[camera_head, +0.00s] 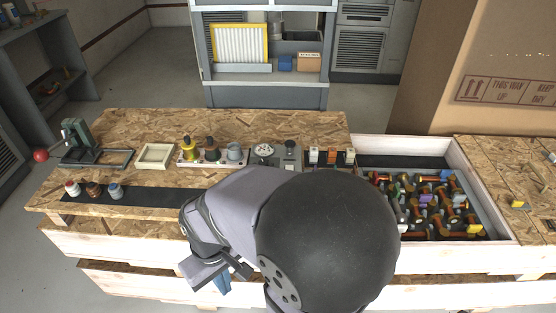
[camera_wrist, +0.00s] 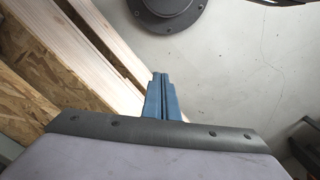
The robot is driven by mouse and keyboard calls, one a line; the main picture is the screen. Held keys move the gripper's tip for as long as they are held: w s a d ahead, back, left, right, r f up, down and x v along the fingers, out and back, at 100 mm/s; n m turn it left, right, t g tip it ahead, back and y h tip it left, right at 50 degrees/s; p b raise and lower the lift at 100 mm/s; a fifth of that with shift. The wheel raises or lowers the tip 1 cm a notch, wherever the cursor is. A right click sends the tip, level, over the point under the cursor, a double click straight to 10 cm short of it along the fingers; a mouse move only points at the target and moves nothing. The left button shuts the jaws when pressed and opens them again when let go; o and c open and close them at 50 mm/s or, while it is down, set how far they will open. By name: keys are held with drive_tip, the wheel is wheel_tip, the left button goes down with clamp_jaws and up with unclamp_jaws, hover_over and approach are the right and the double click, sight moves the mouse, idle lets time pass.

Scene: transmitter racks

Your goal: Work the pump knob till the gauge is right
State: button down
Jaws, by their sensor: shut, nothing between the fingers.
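A round white-faced gauge (camera_head: 264,149) sits on a grey block at the middle of the bench; its reading is too small to tell. Just right of it stands a dark knob (camera_head: 290,146) on a light grey base, which looks like the pump knob. The lower part of this unit is close to my arm in the picture. My gripper (camera_head: 222,286) hangs low in front of the bench's front side, well away from the knob and gauge. In the wrist view its blue fingers (camera_wrist: 160,76) are shut together and empty, pointing past pale planks toward the floor.
A tray (camera_head: 154,155), a rack with yellow, dark and grey pieces (camera_head: 212,155) and a press with a red ball handle (camera_head: 78,145) stand left. Small jars (camera_head: 93,189) sit on a dark strip. Right is a bin (camera_head: 459,160) of coloured parts. My arm hides the bench's front middle.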

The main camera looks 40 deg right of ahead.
drive_tip(key=s+d+r+m+g+y+p, duration=0.1)
drive_tip(key=s+d+r+m+y+p, duration=0.3)
drive_tip(key=d+r+m+p, duration=1.3)
drive_tip(key=w+d+r+m+t+h+p, duration=0.2)
drive_tip(key=w+d+m+t+p, duration=0.2)
drive_tip(key=w+d, duration=0.6)
drive_tip(key=w+d+r+m+t+h+p, duration=0.2)
drive_tip(key=w+d+m+t, duration=0.4)
drive_tip(key=w+d, duration=0.4)
drive_tip(key=shift+w+d+r+m+h+p, duration=0.35)
drive_tip(key=shift+r+p, duration=0.4)
drive_tip(key=shift+p, duration=0.3)
drive_tip(key=shift+f, duration=0.2)
